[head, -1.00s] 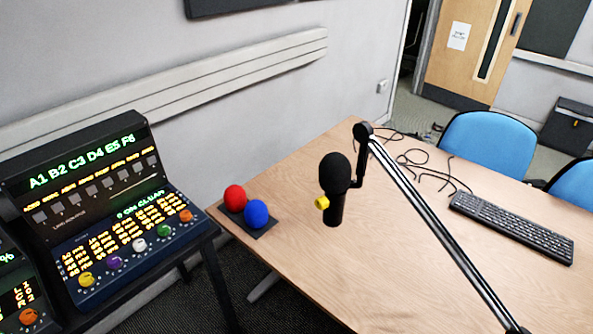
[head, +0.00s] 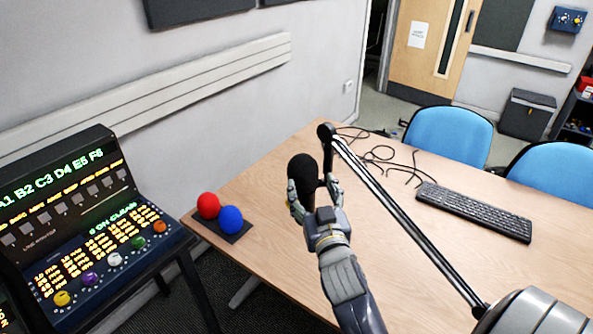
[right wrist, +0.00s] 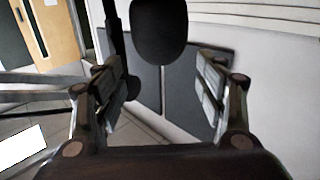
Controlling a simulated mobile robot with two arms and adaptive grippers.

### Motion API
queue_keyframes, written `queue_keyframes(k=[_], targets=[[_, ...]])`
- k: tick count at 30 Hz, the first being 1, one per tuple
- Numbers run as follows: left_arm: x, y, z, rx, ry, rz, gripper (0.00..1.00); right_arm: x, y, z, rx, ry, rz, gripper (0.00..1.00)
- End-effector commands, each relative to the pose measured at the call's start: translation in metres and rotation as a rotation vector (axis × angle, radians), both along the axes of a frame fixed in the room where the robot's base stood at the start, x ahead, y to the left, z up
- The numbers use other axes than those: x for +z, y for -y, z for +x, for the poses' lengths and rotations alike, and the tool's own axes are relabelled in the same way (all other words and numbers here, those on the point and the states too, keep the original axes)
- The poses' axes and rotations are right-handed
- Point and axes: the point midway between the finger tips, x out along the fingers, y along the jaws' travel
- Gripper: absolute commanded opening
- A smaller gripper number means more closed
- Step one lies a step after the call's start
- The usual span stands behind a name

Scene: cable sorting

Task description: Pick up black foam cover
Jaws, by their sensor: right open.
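The black foam cover (head: 302,172) sits on top of the microphone, which hangs from a boom arm over the table. It also shows at the top middle of the right wrist view (right wrist: 159,30), beyond the fingers and between them. My right gripper (head: 315,194) is open, with a finger on each side of the microphone in the head view. In the right wrist view the open fingers (right wrist: 160,88) have a clear gap between them and do not touch the cover. The microphone body is mostly hidden behind my gripper. My left gripper is not in view.
The boom arm (head: 400,213) slants across the table just right of the microphone. Red (head: 208,205) and blue (head: 231,219) foam balls stand on a dark pad at the table's left corner. A keyboard (head: 473,211) and loose cables (head: 385,158) lie farther right. A console (head: 90,220) stands left.

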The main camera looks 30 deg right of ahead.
Motion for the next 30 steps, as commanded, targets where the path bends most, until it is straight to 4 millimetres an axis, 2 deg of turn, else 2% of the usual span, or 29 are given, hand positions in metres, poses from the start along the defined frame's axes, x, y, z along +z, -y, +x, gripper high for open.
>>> queue_keyframes(k=[9,16,24,30], targets=[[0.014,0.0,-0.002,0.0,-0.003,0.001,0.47,0.003,0.016,0.042,0.0,0.002,-0.002,0.65],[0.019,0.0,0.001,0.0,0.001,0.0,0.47,0.002,0.021,0.054,-0.001,-0.001,-0.002,0.65],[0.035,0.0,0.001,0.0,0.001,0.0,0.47,0.001,0.032,0.086,0.0,0.001,-0.001,0.65],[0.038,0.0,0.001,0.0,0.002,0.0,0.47,-0.001,0.037,0.097,0.0,0.0,-0.001,0.65]])
